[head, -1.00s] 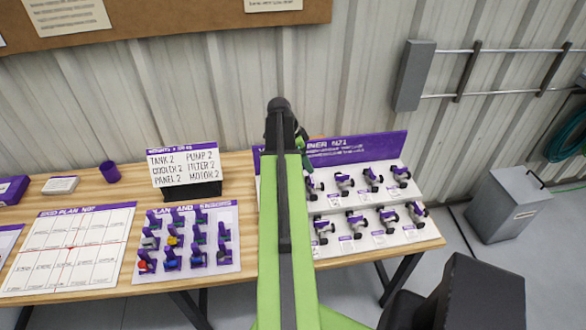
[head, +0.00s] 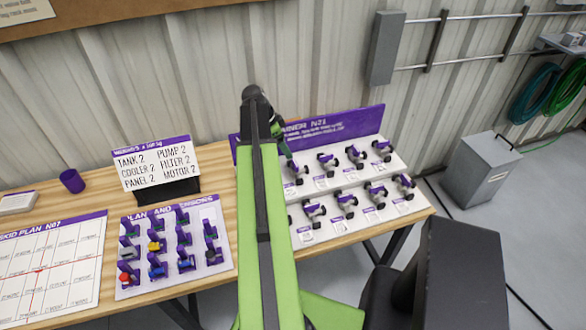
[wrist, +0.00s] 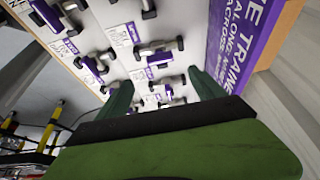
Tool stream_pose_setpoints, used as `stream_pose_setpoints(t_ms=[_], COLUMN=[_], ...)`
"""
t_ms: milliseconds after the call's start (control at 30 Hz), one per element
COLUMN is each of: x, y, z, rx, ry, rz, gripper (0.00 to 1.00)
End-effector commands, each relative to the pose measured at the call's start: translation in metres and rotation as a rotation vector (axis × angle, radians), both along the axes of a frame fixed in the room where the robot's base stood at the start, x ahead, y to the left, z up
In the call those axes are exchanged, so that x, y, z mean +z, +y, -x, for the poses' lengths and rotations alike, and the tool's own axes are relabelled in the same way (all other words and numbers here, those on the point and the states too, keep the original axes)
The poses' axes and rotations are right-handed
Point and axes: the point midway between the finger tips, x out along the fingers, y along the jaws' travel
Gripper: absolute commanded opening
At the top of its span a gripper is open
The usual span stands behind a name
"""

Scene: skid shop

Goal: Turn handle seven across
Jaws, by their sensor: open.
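The valve trainer board (head: 335,228) stands on the bench, white with a purple header, and carries two rows of small valves with dark and purple handles. Its number labels are too small to read, so I cannot tell for sure which valve is seven. The third valve of the front row (head: 375,193) and the third of the back row (head: 356,157) are in clear view. My gripper (head: 284,143) is over the board's left back part, partly hidden by my arm. In the wrist view, its green fingers (wrist: 163,92) are apart, with valves (wrist: 157,57) beyond and nothing held.
A white board of coloured pieces (head: 130,290) and a sign (head: 158,165) reading tank, cooler, panel, pump, filter, motor are left of my arm. A purple cup (head: 72,181) stands further left. A grey bin (head: 482,175) is on the floor at right. The corrugated wall is behind.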

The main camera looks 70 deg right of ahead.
Motion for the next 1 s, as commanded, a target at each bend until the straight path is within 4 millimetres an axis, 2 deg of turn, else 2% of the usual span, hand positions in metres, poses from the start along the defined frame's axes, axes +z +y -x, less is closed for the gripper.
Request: stream_pose_setpoints(t_ms=[33, 400, 533, 800, 1000], x=[-0.023, -0.094, -0.104, -0.101, -0.101], y=[-0.003, -0.021, -0.024, -0.025, -0.025], z=[0.003, 0.024, 0.029, 0.03, 0.029], rx=[0.0, 0.002, 0.003, 0.004, 0.005], ry=[0.0, 0.0, 0.0, 0.0, 0.0], rz=[0.0, 0.0, 0.0, 0.0, 0.0], gripper=[0.78, 0.78, 0.78, 0.78, 0.52])
